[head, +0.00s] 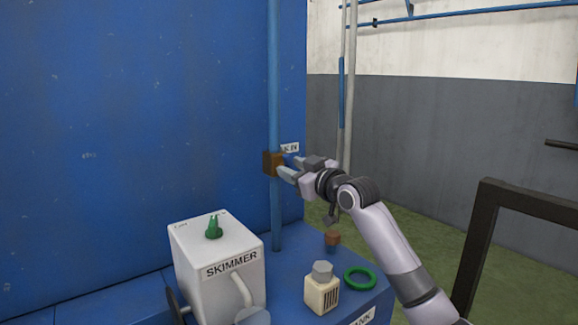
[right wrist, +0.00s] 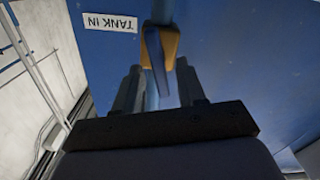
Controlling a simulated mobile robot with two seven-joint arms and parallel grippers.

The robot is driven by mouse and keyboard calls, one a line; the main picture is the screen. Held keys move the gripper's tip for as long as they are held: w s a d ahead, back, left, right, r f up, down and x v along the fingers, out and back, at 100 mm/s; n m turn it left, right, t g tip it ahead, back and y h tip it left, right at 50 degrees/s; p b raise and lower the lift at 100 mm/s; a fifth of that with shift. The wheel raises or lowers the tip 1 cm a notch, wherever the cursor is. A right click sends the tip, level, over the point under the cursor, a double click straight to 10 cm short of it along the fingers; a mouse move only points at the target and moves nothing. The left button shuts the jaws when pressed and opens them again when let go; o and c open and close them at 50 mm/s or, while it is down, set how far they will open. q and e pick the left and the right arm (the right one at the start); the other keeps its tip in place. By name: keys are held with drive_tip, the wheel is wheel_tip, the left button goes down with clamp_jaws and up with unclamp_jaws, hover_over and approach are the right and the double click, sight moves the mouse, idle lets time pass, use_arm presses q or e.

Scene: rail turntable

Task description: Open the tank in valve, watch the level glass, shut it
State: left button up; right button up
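The tank in valve is a brass-brown block (head: 271,163) on a vertical blue pipe (head: 274,90) in front of the blue tank wall. In the right wrist view its brass body (right wrist: 172,46) and a blue lever (right wrist: 156,62) show beside an upside-down "TANK IN" label (right wrist: 110,22). My right gripper (head: 288,167) is at the valve, reaching in from the right. In the wrist view its fingers are apart, with the lever's end between them; I cannot tell whether they touch it. I cannot make out the level glass. My left gripper is out of view.
A white "SKIMMER" box (head: 205,262) with a green knob (head: 213,228) stands left of the pipe's foot. A cream bottle (head: 321,290), a green ring (head: 360,267) and a small brown-topped item (head: 332,238) are on the blue ledge. A dark frame (head: 485,225) stands at right.

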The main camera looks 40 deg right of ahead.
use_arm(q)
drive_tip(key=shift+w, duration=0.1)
use_arm(e)
drive_tip(key=shift+w+d, duration=0.1)
drive_tip(key=shift+w, duration=0.85)
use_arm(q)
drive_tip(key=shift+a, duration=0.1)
use_arm(e)
clamp_jaws()
drive_tip(key=shift+r+m+p, duration=0.25)
drive_tip(key=shift+m+p, duration=0.25)
drive_tip(key=shift+p, duration=0.35)
drive_tip(key=shift+m+p, duration=0.3)
drive_tip(key=shift+p, duration=0.2)
drive_tip(key=shift+d+f+m+p, duration=0.1)
drive_tip(key=shift+m+p, duration=0.6)
drive_tip(key=shift+m, duration=0.1)
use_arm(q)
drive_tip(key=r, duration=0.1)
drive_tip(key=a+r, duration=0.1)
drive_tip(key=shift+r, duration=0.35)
use_arm(e)
drive_tip(key=shift+f, duration=0.1)
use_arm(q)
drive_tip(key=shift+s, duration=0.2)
